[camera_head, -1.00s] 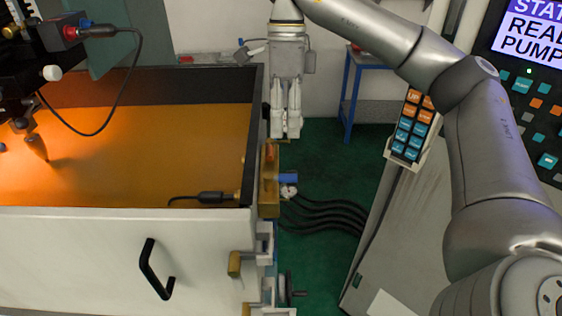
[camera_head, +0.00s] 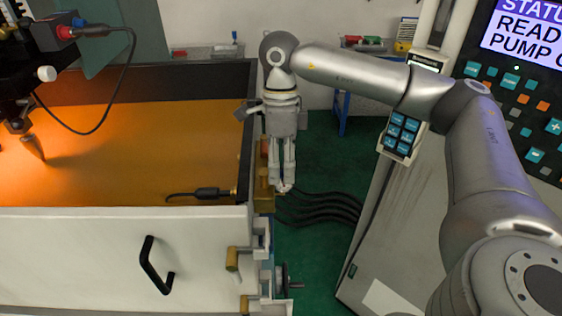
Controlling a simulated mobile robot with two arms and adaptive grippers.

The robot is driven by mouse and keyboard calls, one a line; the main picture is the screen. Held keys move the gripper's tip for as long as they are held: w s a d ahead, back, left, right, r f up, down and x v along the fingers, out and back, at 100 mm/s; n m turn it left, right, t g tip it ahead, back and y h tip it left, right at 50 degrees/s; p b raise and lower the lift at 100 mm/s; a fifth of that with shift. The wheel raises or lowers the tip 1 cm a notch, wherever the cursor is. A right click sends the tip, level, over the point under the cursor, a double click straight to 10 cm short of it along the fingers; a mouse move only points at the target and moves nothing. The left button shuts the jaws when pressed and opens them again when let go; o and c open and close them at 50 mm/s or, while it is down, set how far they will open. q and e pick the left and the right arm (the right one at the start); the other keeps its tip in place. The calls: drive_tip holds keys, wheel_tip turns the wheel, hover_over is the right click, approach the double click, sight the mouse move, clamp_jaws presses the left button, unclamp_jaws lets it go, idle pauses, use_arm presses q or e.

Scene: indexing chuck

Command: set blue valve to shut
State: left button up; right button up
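My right gripper (camera_head: 283,186) points down over the brass valve block (camera_head: 264,197) on the right side of the machine tub. Its two fingers are close together and look shut. The fingertips cover the place of the blue valve, so its blue handle is hidden now. I cannot tell whether the fingertips touch the handle. No blue part shows between the fingers. My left gripper is not in view.
The orange-lit tub (camera_head: 150,211) with a white front and black door handle (camera_head: 153,268) fills the left. Black hoses (camera_head: 322,205) run right from the valve block. Other brass fittings (camera_head: 232,259) sit below. A control cabinet (camera_head: 400,215) stands at right.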

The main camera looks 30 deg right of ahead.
drive_tip(key=shift+c, duration=0.3)
clamp_jaws()
